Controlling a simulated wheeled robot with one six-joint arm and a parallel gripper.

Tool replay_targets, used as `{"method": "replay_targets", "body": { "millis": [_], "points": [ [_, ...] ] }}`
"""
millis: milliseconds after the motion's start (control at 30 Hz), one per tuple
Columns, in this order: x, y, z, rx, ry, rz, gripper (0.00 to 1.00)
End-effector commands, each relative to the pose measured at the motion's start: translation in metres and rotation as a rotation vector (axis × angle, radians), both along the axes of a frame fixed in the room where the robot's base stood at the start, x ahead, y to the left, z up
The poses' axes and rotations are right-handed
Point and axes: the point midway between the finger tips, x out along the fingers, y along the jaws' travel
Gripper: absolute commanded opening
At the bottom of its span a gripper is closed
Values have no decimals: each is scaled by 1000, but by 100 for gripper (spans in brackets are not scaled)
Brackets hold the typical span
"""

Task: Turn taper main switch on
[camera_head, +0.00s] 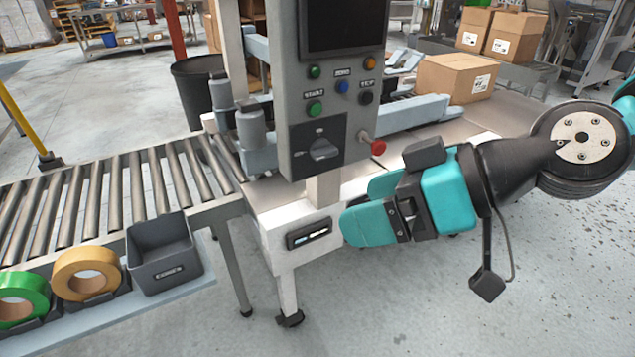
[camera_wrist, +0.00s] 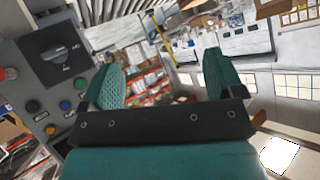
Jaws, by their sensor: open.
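The taper's grey control panel (camera_head: 335,100) stands upright on a post in the head view. Its main switch (camera_head: 323,149) is a dark rotary knob on a dark plate, low on the panel. The knob's handle looks roughly horizontal; its small labels are too blurred to read surely. The switch also shows at the upper left in the wrist view (camera_wrist: 62,54), where the panel appears upside down. My gripper (camera_head: 358,205) has teal fingers, open and empty, below and right of the switch, apart from it. In the wrist view, the switch lies left of both fingers.
A red button (camera_head: 378,147) sticks out at the panel's right side. Coloured buttons sit above the switch. A roller conveyor (camera_head: 110,190) runs left, with a grey bin (camera_head: 165,265) and tape rolls (camera_head: 85,270) in front. A carton (camera_head: 458,78) lies behind right. Floor at front right is clear.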

Motion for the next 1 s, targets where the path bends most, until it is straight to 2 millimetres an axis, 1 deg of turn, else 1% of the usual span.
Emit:
{"method": "replay_targets", "body": {
  "millis": [33, 100, 167, 200, 300, 400, 433, 533, 633, 767, 1000],
  "points": [
    [16, 10, -37, 93, -71, -20, 87],
    [42, 19, -51, 212, -198, -87, 87],
    [64, 18, -63, 285, -292, -173, 87],
    [78, 15, -71, 317, -347, -237, 87],
    [109, 0, -93, 345, -452, -402, 87],
    [130, -17, -110, 331, -513, -534, 87],
    [134, -21, -114, 323, -525, -563, 87],
    [144, -30, -121, 304, -549, -628, 87],
    [150, -31, -120, 295, -556, -649, 87],
    [162, -23, -115, 295, -556, -648, 87],
    [191, -3, -113, 294, -556, -646, 87]
  ]
}}
